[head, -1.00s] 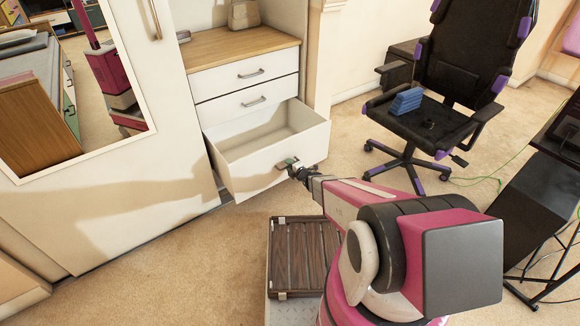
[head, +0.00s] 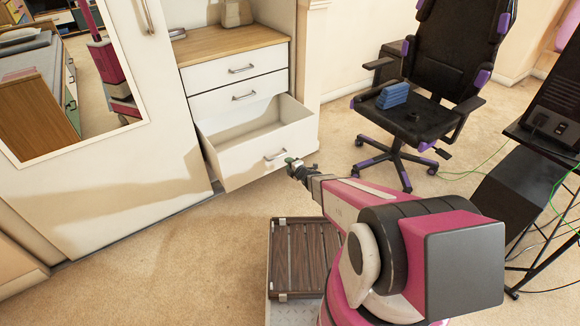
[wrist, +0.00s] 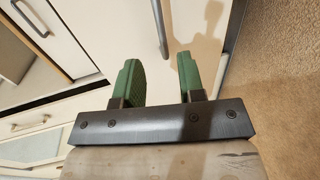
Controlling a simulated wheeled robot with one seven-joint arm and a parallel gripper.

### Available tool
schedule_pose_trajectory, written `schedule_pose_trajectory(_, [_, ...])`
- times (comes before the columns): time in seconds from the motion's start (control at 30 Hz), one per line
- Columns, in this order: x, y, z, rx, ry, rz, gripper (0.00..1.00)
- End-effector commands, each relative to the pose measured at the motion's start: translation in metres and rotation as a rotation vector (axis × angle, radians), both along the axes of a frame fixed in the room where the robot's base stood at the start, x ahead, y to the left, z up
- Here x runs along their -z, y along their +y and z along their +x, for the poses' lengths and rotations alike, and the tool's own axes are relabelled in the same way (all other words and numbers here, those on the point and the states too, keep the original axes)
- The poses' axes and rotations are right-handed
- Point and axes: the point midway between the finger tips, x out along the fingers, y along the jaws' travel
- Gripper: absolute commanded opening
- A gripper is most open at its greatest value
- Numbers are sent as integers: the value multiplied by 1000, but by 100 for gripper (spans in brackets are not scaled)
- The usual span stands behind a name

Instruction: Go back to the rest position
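My gripper (head: 291,163) is at the end of my outstretched pink arm, just right of the handle (head: 276,154) of the open bottom drawer (head: 245,160). In the wrist view, the green fingers of my gripper (wrist: 160,85) stand apart with nothing between them. The drawer handle (wrist: 160,28) shows beyond the fingertips, apart from them. The drawer is pulled out, and the part of its inside that shows looks empty.
The dresser (head: 225,48) has two shut drawers above. A gaming chair (head: 415,115) with a blue object (head: 393,95) stands to the right. A black desk (head: 515,190) stands at far right, with cables on the carpet. A mirrored wardrobe door (head: 150,150) is left.

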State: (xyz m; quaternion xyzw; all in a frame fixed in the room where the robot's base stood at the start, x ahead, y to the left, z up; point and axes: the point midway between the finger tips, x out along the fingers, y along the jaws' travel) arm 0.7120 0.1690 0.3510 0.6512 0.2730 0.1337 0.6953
Motion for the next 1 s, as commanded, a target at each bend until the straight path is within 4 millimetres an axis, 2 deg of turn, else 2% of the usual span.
schedule_pose_trajectory(0.5, [-1,1,0,1,1,-1,36])
schedule_pose_trajectory(0.63, [-8,-6,1,37,25,7,36])
schedule_pose_trajectory(0.77, [-27,-28,5,158,110,39,36])
schedule_pose_trajectory(0.9, [-55,-65,5,369,260,112,36])
schedule_pose_trajectory(1.0, [-75,-93,-3,539,381,185,36])
